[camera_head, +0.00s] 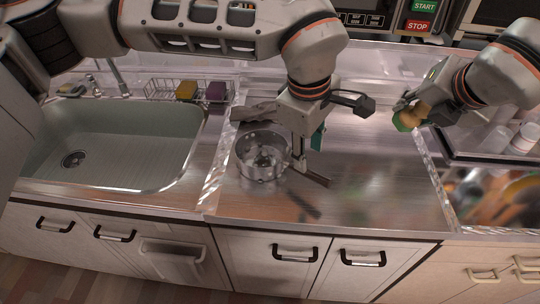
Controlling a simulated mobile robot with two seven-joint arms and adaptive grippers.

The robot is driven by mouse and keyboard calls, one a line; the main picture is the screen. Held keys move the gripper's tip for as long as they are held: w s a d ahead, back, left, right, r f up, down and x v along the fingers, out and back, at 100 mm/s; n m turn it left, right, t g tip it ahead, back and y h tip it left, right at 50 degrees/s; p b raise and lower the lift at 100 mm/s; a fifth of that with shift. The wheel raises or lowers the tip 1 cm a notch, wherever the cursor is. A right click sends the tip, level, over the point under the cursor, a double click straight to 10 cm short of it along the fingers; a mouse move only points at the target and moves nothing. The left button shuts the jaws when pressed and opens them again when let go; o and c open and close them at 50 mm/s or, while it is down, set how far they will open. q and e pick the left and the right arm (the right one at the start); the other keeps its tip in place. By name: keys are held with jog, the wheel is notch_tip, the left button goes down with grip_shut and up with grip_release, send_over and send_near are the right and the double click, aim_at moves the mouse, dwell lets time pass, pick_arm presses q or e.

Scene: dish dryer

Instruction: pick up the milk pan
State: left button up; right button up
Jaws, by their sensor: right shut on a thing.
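The milk pan (245,158) is a small, round, shiny metal pan standing upright on the steel counter, left of the counter's middle. Its dark handle (317,178) points right and toward the front. My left gripper (302,160) reaches down at the pan's right side, where the handle joins it. Its fingers partly cover the joint, and I cannot tell whether they touch or grip the handle. My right gripper (405,108) is at the right, above the counter, shut on a green and yellow sponge-like thing (404,121).
The steel counter (380,190) is bare right of the pan. A sink (130,165) is at the left, with a wire rack (160,89) holding a yellow and a purple sponge behind it. A dish tray (490,158) with cups stands at the right. A grey item (250,112) lies behind the pan.

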aim_at(310, 172)
pick_arm(q)
jog(key=f, duration=0.3)
jog(key=w+d+f, duration=0.1)
jog(key=f, duration=0.5)
jog(key=shift+w+d+f+b, duration=0.15)
jog(key=shift+w+f+b, duration=0.15)
jog(key=shift+b, duration=0.05)
jog(key=shift+c, duration=0.3)
grip_shut()
